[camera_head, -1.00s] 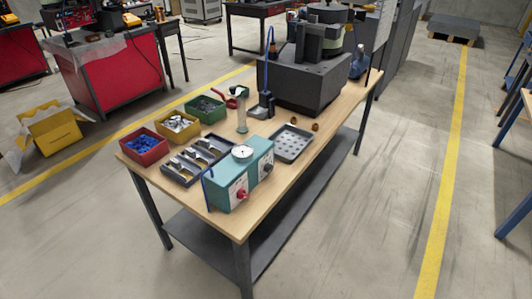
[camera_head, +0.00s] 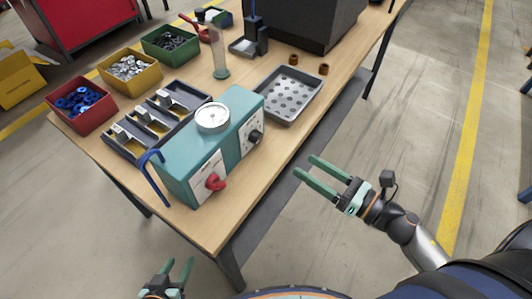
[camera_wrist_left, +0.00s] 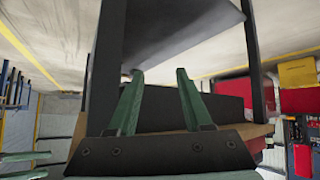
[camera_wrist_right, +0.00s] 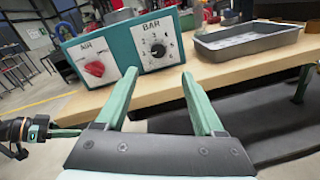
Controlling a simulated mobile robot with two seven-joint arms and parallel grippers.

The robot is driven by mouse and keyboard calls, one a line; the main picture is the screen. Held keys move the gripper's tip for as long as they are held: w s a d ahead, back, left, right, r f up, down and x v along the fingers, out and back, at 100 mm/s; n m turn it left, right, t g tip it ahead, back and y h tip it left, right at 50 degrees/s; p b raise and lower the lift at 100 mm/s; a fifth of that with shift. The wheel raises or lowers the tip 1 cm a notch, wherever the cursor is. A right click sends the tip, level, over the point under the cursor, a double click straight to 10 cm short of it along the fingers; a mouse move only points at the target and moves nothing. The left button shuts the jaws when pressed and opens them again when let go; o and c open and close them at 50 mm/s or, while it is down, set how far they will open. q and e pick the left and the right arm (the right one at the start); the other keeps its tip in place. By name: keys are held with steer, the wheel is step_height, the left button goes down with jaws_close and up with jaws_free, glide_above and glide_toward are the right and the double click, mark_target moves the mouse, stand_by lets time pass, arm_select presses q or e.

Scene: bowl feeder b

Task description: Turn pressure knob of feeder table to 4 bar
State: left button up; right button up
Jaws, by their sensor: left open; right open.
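In the right wrist view the black knob (camera_wrist_right: 158,50) sits under the label BAR and the red knob (camera_wrist_right: 95,68) under AIR; the exact pointer setting is too small to tell. My right gripper (camera_head: 312,167) is open and empty, off the table's front edge. My left gripper (camera_head: 177,270) is open and empty, below the table's near corner.
A grey perforated tray (camera_head: 261,106) lies right of the box. A dark divided tray (camera_head: 133,152) and red (camera_head: 56,106), yellow (camera_head: 108,73) and green (camera_head: 153,49) bins stand left and behind. A blue hose (camera_head: 153,180) curves beside the box. Space before the table is free.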

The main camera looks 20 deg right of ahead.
mark_target(260, 139)
steer(key=shift+n+y, duration=0.3)
steer(key=shift+n, duration=0.4)
steer(key=p+x, duration=0.2)
steer(key=x, duration=1)
steer(key=shift+w+a+f, duration=0.2)
steer(key=shift+w+a, duration=0.1)
steer(key=shift+c, duration=0.2)
jaws_close()
